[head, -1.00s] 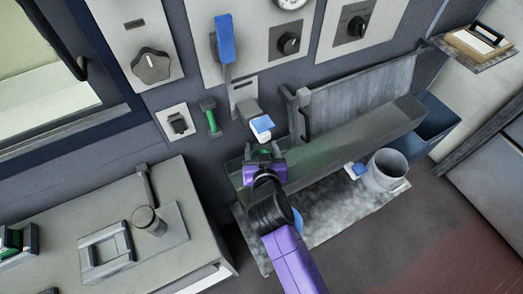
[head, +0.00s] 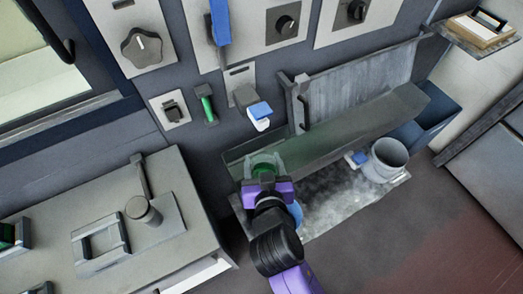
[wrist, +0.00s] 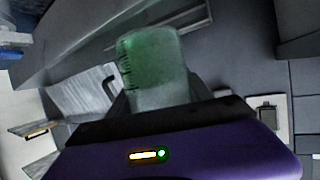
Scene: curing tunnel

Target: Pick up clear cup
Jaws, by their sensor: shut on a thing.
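The clear cup (wrist: 155,68) shows in the wrist view as a see-through, green-tinted vessel with dark marks down its left side. It stands out beyond the purple body of my gripper. In the head view the cup (head: 265,160) is small and partly hidden by my gripper (head: 266,168), which is shut on it over the left end of the grey trough. The fingers are mostly hidden in the wrist view, behind the cup and the gripper body.
The long grey trough (head: 370,125) runs beside my gripper along the wall panel. A grey bucket (head: 387,160) stands on a pale mat (head: 330,205) below it. A grey bench (head: 190,215) with a metal frame (head: 100,245) stands at left. Dark floor lies open at lower right.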

